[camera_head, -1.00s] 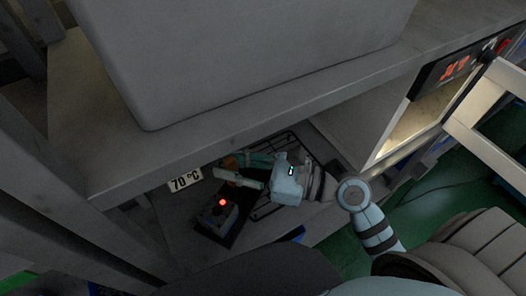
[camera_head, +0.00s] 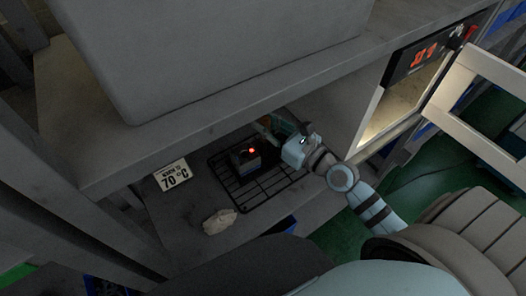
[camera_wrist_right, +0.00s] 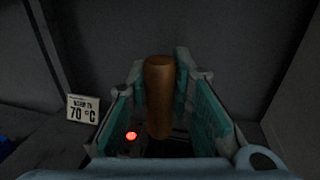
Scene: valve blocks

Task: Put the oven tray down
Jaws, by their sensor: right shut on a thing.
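My right gripper (camera_head: 283,136) is shut on an upright orange-brown handle (camera_wrist_right: 160,95), which stands between its teal fingers in the right wrist view. In the head view my gripper covers most of the handle and the dark tray under it. A small dark block (camera_head: 246,161) with a red light appears over the wire rack (camera_head: 272,188) on the lower shelf. The block's red light also shows in the right wrist view (camera_wrist_right: 130,135). I cannot tell whether the tray touches the rack. My left gripper is not in view.
A "warm to 70 °C" sign (camera_head: 174,176) stands left of the rack. A crumpled beige thing (camera_head: 219,221) lies in front of it. A large grey box (camera_head: 220,60) is on the upper shelf. A lit oven (camera_head: 405,95) with its door (camera_head: 480,90) open is at right.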

